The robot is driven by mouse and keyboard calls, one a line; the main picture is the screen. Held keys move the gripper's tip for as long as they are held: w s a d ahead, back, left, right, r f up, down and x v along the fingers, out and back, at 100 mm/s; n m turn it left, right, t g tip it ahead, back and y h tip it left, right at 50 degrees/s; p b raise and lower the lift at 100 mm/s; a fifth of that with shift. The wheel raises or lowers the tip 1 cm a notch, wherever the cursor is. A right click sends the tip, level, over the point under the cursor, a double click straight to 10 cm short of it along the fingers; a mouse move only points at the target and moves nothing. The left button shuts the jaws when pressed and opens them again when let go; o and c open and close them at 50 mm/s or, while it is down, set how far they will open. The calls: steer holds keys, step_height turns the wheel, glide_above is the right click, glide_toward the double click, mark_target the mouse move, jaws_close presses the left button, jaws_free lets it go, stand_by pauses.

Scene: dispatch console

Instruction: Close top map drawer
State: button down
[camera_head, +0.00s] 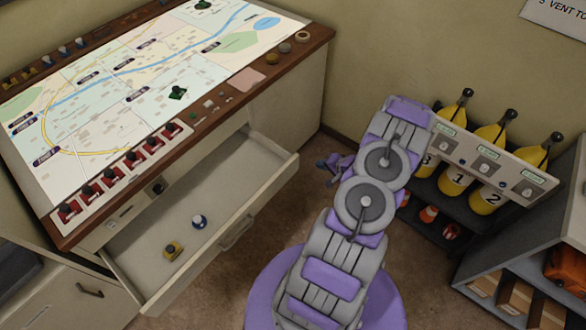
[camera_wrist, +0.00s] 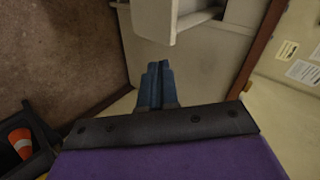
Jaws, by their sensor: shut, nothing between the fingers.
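The top map drawer (camera_head: 262,172) is pulled out from under the map console (camera_head: 317,46) in the head view. Its handle (camera_head: 236,232) is on the front face. A yellow-based piece (camera_head: 173,250) and a white-and-dark piece (camera_head: 199,222) stand inside it. My gripper (camera_head: 328,163) is to the right of the drawer's far front corner, apart from it. In the wrist view my gripper (camera_wrist: 156,68) is shut and empty. The drawer's corner (camera_wrist: 157,18) shows just ahead of the fingertips there.
A rack of yellow cylinders (camera_head: 488,195) stands at the right, with orange-and-white cones on its lower shelf. Grey shelving (camera_head: 478,262) with boxes is at the lower right. A lower drawer front (camera_head: 65,300) is at the lower left. Brown carpet is open between the console and rack.

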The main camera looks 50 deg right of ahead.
steer(key=s+a+f+m+t, duration=0.2)
steer(key=a, duration=0.2)
steer(key=b, duration=0.2)
glide_toward(289, 166)
step_height(289, 166, down, 3)
steer(key=w, duration=0.4)
steer(key=shift+w+d+f+y, duration=0.15)
steer(key=shift+w+d+y, duration=0.15)
steer(key=shift+y, duration=0.1)
steer(key=shift+w+d, duration=0.1)
steer(key=shift+w, duration=0.4)
